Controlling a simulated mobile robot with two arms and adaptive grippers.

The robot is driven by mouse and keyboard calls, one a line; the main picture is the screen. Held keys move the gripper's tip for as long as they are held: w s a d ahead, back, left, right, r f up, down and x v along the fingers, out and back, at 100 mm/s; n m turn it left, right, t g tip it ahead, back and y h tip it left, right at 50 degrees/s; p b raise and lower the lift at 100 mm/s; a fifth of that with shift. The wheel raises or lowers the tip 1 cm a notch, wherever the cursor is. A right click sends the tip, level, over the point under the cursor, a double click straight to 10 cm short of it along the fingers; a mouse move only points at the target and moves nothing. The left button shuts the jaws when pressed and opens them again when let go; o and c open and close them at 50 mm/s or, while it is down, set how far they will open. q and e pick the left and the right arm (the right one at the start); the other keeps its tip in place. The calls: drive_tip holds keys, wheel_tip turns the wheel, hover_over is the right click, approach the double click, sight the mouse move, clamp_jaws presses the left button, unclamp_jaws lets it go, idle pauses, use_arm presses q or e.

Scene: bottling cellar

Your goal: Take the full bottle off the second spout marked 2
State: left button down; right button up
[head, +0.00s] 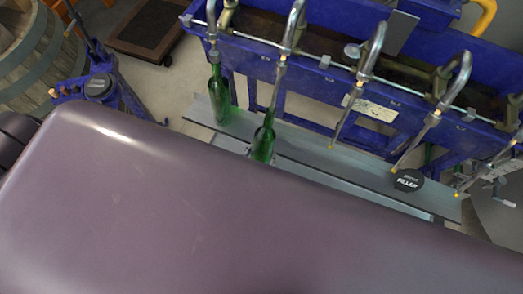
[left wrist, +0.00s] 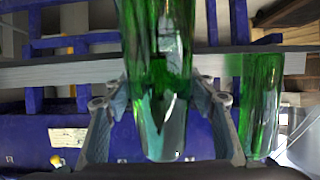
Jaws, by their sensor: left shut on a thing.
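A green bottle (head: 263,145) is at the second spout (head: 277,85) from the left. Its neck sits well below the spout's valve, and the thin tube runs down to the neck; I cannot tell how far the tube is inside. My arm hides its lower part in the head view. In the left wrist view my left gripper (left wrist: 155,105) is shut on this bottle (left wrist: 158,60), a finger on each side. Another green bottle (head: 218,98) stands upright at the first spout and shows at the right of the left wrist view (left wrist: 262,105). My right gripper is not in view.
The blue filler frame (head: 255,62) carries several more spouts to the right, with no bottles under them. A grey shelf (head: 345,172) runs below, with a round black filler label (head: 408,180). A barrel (head: 42,62) and a blue stand (head: 100,88) are at left.

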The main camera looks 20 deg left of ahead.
use_arm(q)
drive_tip(key=shift+s+f+b, duration=0.55)
drive_tip(key=shift+f+b, duration=0.5)
drive_tip(key=shift+f, duration=0.2)
drive_tip(key=shift+s+f+b, duration=0.5)
drive_tip(key=shift+f+b, duration=0.5)
drive_tip(key=shift+f, duration=0.25)
drive_tip(key=shift+s+f+b, duration=0.55)
drive_tip(key=shift+f+b, duration=0.5)
drive_tip(key=shift+f, duration=0.2)
drive_tip(key=shift+p+v, duration=0.35)
drive_tip(key=shift+v, duration=0.5)
drive_tip(key=shift+s+f+p+v, duration=0.15)
drive_tip(key=shift+p+v, duration=0.1)
drive_tip(key=shift+v, duration=0.7)
drive_tip(key=shift+f+p+v, duration=0.2)
drive_tip(key=shift+p+v, duration=0.1)
drive_tip(key=shift+v, duration=0.65)
drive_tip(key=shift+s+f+p+v, duration=0.15)
drive_tip(key=shift+p+v, duration=0.1)
drive_tip(key=shift+v, duration=0.65)
drive_tip(key=shift+w, duration=0.1)
